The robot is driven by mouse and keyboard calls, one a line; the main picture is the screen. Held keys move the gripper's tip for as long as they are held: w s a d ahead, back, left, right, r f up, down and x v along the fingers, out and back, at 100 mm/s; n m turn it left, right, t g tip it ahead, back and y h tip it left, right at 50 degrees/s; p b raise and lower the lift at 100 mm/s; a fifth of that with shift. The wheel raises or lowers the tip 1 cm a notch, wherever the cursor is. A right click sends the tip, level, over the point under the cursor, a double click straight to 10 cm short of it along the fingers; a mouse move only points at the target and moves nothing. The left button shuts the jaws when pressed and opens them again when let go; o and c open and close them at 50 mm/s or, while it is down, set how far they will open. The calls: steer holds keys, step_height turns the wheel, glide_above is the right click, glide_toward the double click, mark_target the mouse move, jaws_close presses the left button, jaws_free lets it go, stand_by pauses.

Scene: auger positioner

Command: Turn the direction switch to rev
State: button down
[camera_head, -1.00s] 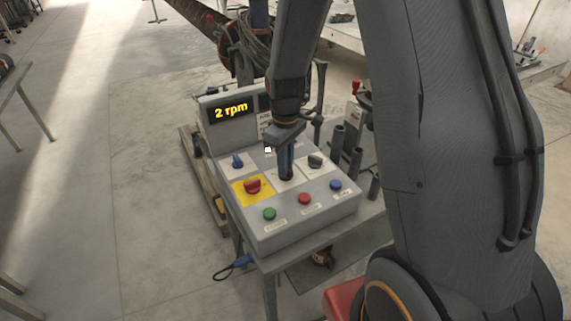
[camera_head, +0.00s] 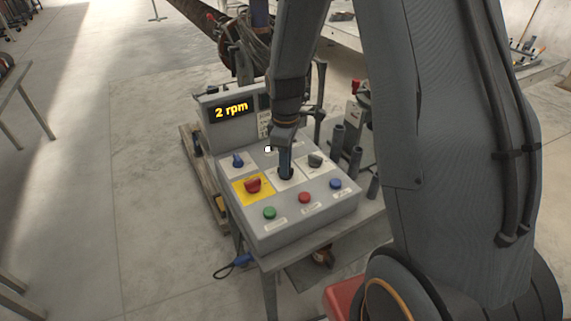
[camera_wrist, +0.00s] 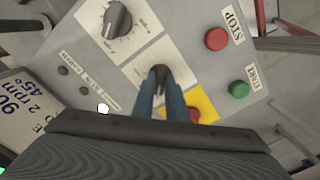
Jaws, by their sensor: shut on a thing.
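The grey control box (camera_head: 262,236) stands on a small table. On its sloping top, a dark knob in the middle of the upper row, which I take to be the direction switch (camera_wrist: 161,71), sits on a white plate. My gripper (camera_head: 286,172) points down onto this knob. In the wrist view, my gripper (camera_wrist: 166,84) has its two blue-grey fingers closed around the knob. The fingers hide most of the knob and its markings, so I cannot read its setting. The display (camera_head: 231,110) reads "2 rpm".
A blue knob (camera_head: 238,161), a red knob on a yellow plate (camera_head: 253,185) and a dark grey knob (camera_head: 316,160) surround the held one. Green (camera_head: 270,213), red (camera_head: 305,197) and blue (camera_head: 335,184) buttons line the front. Dark upright posts (camera_head: 337,138) stand at the right.

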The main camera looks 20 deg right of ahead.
steer(key=c, duration=1.8)
jaws_free()
steer(key=shift+o, duration=0.2)
steer(key=shift+r, duration=0.1)
steer(key=shift+r+b, duration=1.05)
steer(key=shift+r, duration=2.8)
steer(key=shift+a, duration=0.1)
